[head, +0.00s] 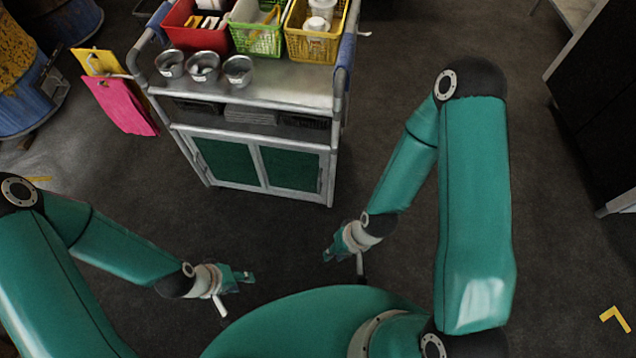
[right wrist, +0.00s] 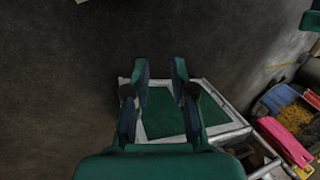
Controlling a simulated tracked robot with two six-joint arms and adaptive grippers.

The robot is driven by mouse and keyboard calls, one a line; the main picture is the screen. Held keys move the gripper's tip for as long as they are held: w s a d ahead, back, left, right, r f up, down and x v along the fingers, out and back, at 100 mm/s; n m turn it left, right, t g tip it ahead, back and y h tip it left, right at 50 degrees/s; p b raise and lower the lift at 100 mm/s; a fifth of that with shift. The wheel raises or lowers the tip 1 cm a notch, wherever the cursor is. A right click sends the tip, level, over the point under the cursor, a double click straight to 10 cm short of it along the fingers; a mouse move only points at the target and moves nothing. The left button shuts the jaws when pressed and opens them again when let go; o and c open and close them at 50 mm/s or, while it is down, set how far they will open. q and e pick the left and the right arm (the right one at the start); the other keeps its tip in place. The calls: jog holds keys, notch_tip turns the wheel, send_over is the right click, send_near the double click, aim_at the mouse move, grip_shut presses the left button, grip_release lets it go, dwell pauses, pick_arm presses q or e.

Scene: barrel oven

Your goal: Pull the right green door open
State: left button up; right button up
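The white-framed cart (head: 250,83) has two green doors side by side at its lower front, both closed. The right green door (head: 292,170) has a slim upright bar near its right edge, apparently its handle. The left green door (head: 224,160) is beside it. My right gripper (head: 328,251) is in front of the cart, apart from the door, with nothing held. In the right wrist view its fingers (right wrist: 161,68) are spread, and a green panel (right wrist: 163,112), likely the right door, shows beyond them. My left gripper (head: 246,277) is further left, low over the floor; its opening is too small to judge.
Red (head: 197,33), green (head: 257,38) and yellow (head: 315,42) baskets and three metal cups (head: 203,67) stand on the cart top. Pink (head: 122,106) and yellow (head: 99,61) sheets hang at its left. Dark floor between cart and grippers is clear.

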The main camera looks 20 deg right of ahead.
jog(key=m+t+y+b, duration=0.5)
jog(key=m+t+b, duration=1)
jog(key=m+b, duration=1.25)
send_near(319, 186)
jog(key=shift+m, duration=0.35)
jog(key=b+x, duration=0.1)
jog(key=x, duration=0.2)
jog(key=f+b+x, duration=0.1)
jog(key=x, duration=0.3)
jog(key=b+x, duration=0.1)
jog(key=x, duration=0.2)
jog(key=shift+w+d+f, duration=0.1)
jog(key=shift+w+f, duration=0.15)
jog(key=shift+w, duration=0.15)
